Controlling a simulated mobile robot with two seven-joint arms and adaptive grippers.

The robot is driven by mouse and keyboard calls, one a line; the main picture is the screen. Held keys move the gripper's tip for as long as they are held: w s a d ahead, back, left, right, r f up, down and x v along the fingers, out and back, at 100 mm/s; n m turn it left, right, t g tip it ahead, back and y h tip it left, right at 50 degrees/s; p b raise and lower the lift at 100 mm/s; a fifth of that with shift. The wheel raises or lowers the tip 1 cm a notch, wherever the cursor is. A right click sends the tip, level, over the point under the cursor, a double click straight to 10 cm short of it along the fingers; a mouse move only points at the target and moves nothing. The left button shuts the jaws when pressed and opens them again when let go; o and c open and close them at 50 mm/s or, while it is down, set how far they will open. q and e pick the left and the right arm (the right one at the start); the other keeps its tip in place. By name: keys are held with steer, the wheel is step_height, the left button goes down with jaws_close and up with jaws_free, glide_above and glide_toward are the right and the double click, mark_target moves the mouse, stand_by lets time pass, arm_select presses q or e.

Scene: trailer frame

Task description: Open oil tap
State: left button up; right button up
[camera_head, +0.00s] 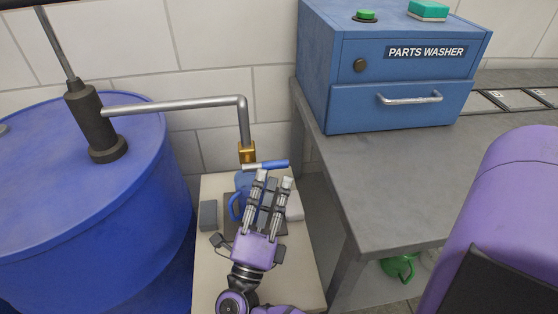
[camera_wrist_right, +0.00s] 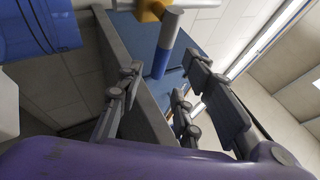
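The oil tap is a brass valve (camera_head: 247,152) at the end of a grey pipe (camera_head: 185,104) coming from the pump (camera_head: 92,112) on a blue drum. Its lever has a blue handle (camera_head: 274,164) that points right in the head view. My right gripper (camera_head: 273,180) is just below the handle there, with its fingers apart. In the right wrist view the blue handle (camera_wrist_right: 162,62) appears between the open fingertips (camera_wrist_right: 160,75), and the brass valve (camera_wrist_right: 152,10) is at the top. I cannot tell whether a finger touches the handle. My left gripper is not in view.
A blue jug (camera_head: 236,205) stands under the tap, partly hidden by my gripper. A grey block (camera_head: 208,215) lies on the pale stand (camera_head: 205,250). The blue drum (camera_head: 60,200) is at left. A grey table (camera_head: 385,170) with a blue parts washer (camera_head: 400,75) is at right.

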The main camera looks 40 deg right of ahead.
mark_target(278, 168)
steer(key=x, duration=0.5)
steer(key=shift+d+p, duration=0.15)
steer(key=shift+p, duration=0.15)
jaws_close()
